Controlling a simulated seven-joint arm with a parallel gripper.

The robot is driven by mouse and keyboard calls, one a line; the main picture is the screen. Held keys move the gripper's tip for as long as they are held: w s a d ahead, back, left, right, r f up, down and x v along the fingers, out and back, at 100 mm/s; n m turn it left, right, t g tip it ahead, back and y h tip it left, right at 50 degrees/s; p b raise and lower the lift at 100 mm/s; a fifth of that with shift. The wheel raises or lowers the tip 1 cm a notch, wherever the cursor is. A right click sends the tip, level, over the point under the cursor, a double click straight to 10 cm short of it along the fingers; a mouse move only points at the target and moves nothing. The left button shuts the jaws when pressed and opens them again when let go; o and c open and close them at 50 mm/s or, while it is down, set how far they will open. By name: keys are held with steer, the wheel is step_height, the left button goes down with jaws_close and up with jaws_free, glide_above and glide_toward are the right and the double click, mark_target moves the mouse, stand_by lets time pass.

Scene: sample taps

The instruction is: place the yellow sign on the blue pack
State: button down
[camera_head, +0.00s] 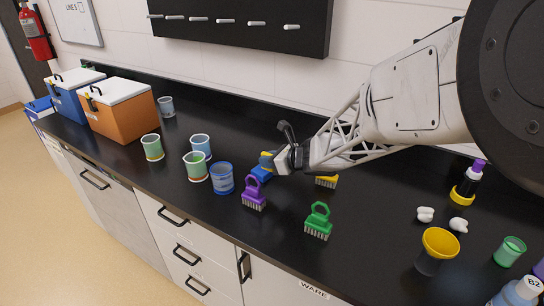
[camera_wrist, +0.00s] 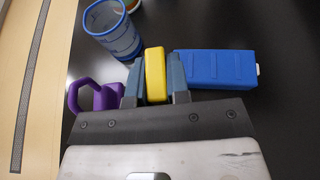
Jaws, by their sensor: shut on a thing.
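The yellow sign (camera_wrist: 155,72) is gripped upright between the two fingers of my gripper (camera_wrist: 155,88) in the wrist view. In the head view a small yellow part of the sign (camera_head: 266,159) shows beside my gripper (camera_head: 276,163). The blue pack (camera_wrist: 214,69), a ribbed block with a white cap at its right end, lies just right of the sign in the wrist view. In the head view the blue pack (camera_head: 261,174) shows partly below the sign and gripper. I cannot tell whether sign and pack touch.
A purple brush (camera_head: 253,195) stands close by, with a blue cup (camera_head: 222,178) to its left. A green brush (camera_head: 319,221) stands in front, and a yellow brush (camera_head: 327,181) is partly hidden by my arm. The black counter (camera_head: 375,235) has free room to the right.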

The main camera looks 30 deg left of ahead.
steer(key=shift+w+a+f, duration=0.15)
steer(key=shift+w+a, duration=0.9)
steer(key=shift+w+a+f, duration=0.1)
steer(key=shift+w+a, duration=0.9)
steer(key=shift+w, duration=0.05)
steer(key=shift+f, duration=1.75)
steer(key=shift+f, duration=0.2)
steer(key=c, duration=1.1)
jaws_free()
steer(key=shift+r, duration=0.2)
